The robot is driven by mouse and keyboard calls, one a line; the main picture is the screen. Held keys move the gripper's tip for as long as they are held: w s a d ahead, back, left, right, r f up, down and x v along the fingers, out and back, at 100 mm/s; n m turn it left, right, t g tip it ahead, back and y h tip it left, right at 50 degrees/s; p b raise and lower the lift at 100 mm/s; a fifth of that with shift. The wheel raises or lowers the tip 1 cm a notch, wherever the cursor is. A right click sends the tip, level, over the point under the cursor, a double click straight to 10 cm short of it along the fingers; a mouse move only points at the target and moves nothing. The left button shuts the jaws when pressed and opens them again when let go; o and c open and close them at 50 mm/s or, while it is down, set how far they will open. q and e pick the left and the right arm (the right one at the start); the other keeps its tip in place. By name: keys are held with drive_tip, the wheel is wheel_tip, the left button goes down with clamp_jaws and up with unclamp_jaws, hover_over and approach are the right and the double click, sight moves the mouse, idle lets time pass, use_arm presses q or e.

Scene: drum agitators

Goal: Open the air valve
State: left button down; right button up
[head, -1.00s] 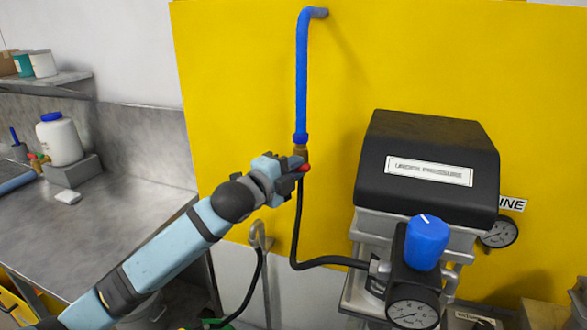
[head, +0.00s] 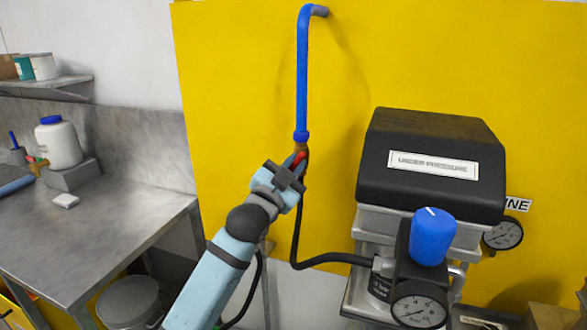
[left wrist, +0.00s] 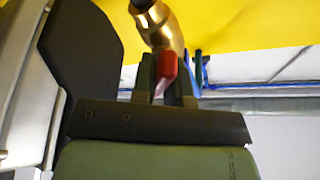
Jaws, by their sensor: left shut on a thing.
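The air valve is a brass fitting (head: 301,147) at the lower end of the blue pipe (head: 302,85), with a small red handle (head: 299,157). My left gripper (head: 297,164) reaches up to it from below and is shut on the red handle. In the left wrist view the red handle (left wrist: 166,72) sits between the fingers, just under the brass valve body (left wrist: 157,25). The fingers hide part of the handle, so its exact angle is hard to tell. My right gripper is not in view.
A black hose (head: 296,230) runs from below the valve to a regulator with a blue knob (head: 432,238) and a gauge (head: 418,311). A black machine cover (head: 430,150) stands to the right. A steel bench (head: 110,235) is at left.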

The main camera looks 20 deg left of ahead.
use_arm(q)
drive_tip(key=n+y, duration=0.1)
drive_tip(key=n, duration=0.2)
drive_tip(key=n+t+y, duration=0.1)
drive_tip(key=n+y, duration=0.1)
drive_tip(key=n, duration=0.2)
drive_tip(key=shift+r+t+y, duration=0.2)
drive_tip(key=shift+t+y, duration=0.1)
drive_tip(key=c, duration=1.1)
unclamp_jaws()
drive_tip(key=shift+c, duration=0.2)
drive_tip(key=shift+f, duration=0.15)
drive_tip(key=shift+f, duration=0.15)
